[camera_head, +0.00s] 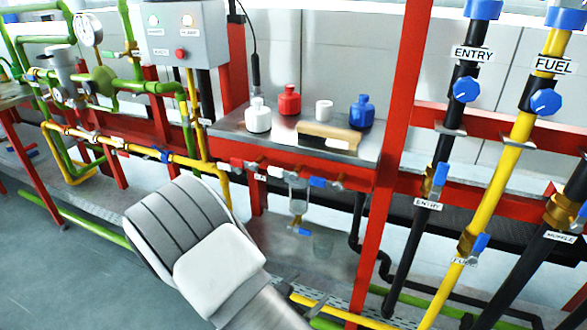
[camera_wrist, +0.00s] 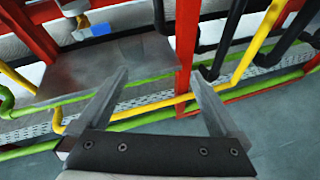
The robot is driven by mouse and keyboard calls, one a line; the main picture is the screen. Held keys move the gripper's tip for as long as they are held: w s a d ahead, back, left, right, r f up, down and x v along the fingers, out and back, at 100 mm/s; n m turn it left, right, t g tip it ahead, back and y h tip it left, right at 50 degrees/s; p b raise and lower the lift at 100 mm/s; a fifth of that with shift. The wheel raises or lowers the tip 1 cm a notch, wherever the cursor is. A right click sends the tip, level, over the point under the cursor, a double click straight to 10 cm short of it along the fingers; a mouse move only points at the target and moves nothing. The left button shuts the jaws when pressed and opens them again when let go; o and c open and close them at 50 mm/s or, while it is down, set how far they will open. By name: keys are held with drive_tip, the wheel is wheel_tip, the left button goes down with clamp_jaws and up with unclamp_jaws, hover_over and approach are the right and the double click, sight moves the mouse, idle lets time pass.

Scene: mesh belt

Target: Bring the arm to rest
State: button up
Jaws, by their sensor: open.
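My gripper (camera_wrist: 152,95) shows in the wrist view with its two grey fingers spread wide apart and nothing between them. Beyond the fingers are green and yellow pipes and the grey floor. In the head view, a white and grey part of my arm (camera_head: 219,258) rises from the bottom, left of centre, in front of the red frame. The gripper itself cannot be made out in the head view.
A metal shelf (camera_head: 229,130) holds white, red and blue bottles, a white cup and a wooden-topped block. Red posts (camera_head: 388,170), yellow and black pipes with blue valves, and a control box (camera_head: 184,32) stand around. Open floor (camera_head: 50,265) lies at left.

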drive_tip(key=s+d+r+m+g+y, duration=0.2)
drive_tip(key=s+d+r+m+g, duration=0.4)
drive_tip(key=r+m, duration=0.55)
drive_tip(key=s+d+r+m+g+y, duration=0.25)
drive_tip(key=s+d+r+m, duration=0.5)
drive_tip(key=r+m, duration=0.4)
drive_tip(key=s+a+r+m+t+y+p, duration=0.1)
drive_tip(key=s+r+m+p, duration=0.1)
drive_tip(key=r+p, duration=0.7)
drive_tip(key=s+a+r+m+t+y+p, duration=0.1)
drive_tip(key=s+a+r+t+y+p, duration=0.1)
drive_tip(key=r+p, duration=0.8)
wheel_tip(320, 180, up, 8)
drive_tip(key=shift+f+m, duration=0.15)
drive_tip(key=shift+m, duration=0.25)
